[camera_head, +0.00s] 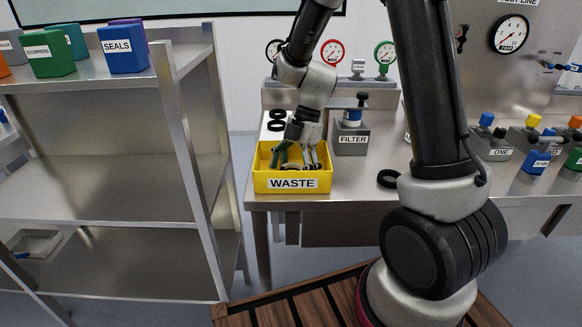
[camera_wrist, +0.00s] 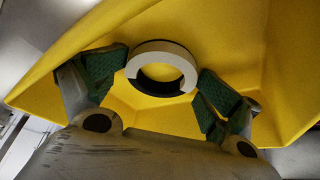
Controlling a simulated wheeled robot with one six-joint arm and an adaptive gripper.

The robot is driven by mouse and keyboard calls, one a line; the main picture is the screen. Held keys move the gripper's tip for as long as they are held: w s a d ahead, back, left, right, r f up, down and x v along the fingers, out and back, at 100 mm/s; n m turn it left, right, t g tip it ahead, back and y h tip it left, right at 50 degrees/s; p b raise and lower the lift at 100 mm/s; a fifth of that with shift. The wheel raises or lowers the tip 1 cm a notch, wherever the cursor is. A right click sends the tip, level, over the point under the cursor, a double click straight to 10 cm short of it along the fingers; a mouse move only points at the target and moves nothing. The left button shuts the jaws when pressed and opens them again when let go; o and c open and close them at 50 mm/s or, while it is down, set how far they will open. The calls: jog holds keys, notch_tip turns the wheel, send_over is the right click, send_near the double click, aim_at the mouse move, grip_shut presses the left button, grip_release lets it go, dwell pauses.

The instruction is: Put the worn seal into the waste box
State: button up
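The yellow waste box (camera_head: 292,184), labelled WASTE, stands at the left front corner of the steel bench. My gripper (camera_head: 299,163) points down into it. In the wrist view, its green-padded fingers (camera_wrist: 164,84) are spread wide inside the yellow walls (camera_wrist: 225,30). A ring, which looks like the worn seal (camera_wrist: 163,47), shows between and beyond the fingertips, pale grey on its upper part and black below. It appears to lie in the box, with the pads close to its sides but not clearly gripping it. In the head view the fingers partly hide it.
Two black rings (camera_head: 277,114) lie on a pale mat behind the box. Another black ring (camera_head: 388,178) lies near the bench's front edge. A grey FILTER block (camera_head: 351,139) stands right of the box. A steel shelf (camera_head: 120,195) with bins stands at left.

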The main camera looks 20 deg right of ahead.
jog(key=shift+r, duration=0.2)
jog(key=shift+r, duration=0.3)
jog(key=v, duration=1.2)
jog(key=s+d+r+m+t+h, duration=0.1)
jog(key=s+d+r+m+t, duration=0.1)
jog(key=s+m, duration=0.5)
jog(key=s+d+r+m+t+h, duration=0.1)
jog(key=s+d+r+m+t, duration=0.1)
jog(key=s+d+m, duration=0.3)
jog(key=s+d+r+m+t+h, duration=0.1)
jog(key=s+d+r+m+t, duration=0.1)
jog(key=s+m, duration=0.7)
jog(key=shift+d+r+m+h, duration=0.4)
jog(key=shift+d+r+m, duration=0.35)
jog(key=shift+d+m, duration=0.45)
